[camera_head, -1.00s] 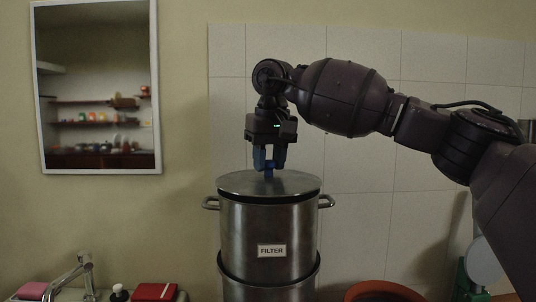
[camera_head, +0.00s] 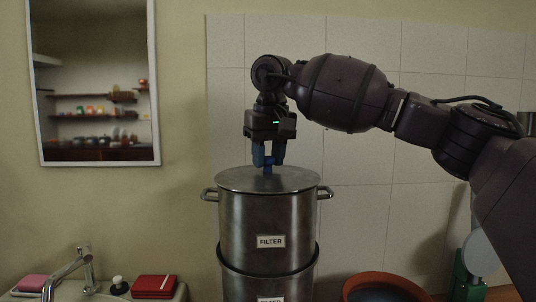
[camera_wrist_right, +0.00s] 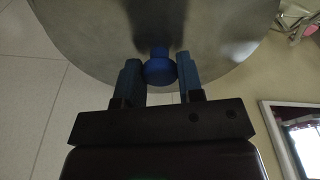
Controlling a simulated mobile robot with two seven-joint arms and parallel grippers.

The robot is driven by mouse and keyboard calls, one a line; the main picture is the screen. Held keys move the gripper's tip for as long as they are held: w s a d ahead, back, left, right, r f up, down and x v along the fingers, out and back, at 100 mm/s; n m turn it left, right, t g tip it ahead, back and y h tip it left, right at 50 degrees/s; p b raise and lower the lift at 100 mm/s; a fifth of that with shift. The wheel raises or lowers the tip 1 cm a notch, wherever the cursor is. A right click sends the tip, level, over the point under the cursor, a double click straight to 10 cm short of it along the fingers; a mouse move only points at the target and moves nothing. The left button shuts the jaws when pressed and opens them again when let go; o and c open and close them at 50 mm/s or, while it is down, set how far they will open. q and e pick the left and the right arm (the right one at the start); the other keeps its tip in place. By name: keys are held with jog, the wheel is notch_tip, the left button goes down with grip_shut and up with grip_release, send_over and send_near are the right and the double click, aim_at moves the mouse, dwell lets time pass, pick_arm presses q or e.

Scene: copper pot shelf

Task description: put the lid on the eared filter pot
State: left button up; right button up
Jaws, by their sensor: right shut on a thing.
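The eared filter pot (camera_head: 240,222) is a tall steel pot with a FILTER label and a loop handle on each side. It stands upright on a second steel pot (camera_head: 268,285). The round grey lid (camera_head: 235,180) lies level across the pot's top, and I see no clear gap between them. My right gripper (camera_head: 268,161) is above the lid's middle, shut on its blue knob (camera_head: 267,170). In the right wrist view, both fingers (camera_wrist_right: 159,80) flank the blue knob (camera_wrist_right: 158,70), with the lid (camera_wrist_right: 100,35) behind. My left gripper is not in view.
A tap (camera_head: 70,268), a red box (camera_head: 154,287) and a pink sponge (camera_head: 32,283) are at the lower left. A terracotta bowl (camera_head: 385,283) and a green stand (camera_head: 461,275) are at the lower right. A mirror (camera_head: 95,85) hangs on the wall.

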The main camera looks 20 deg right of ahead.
aim_at(271, 173)
jog(key=shift+f, duration=0.2)
jog(key=o, duration=1.1)
jog(key=shift+o, duration=0.2)
notch_tip(271, 173, up, 11)
jog(key=s+p, duration=0.1)
jog(key=shift+s+f, duration=0.15)
jog(key=shift+s, duration=0.2)
jog(key=shift+d, duration=0.1)
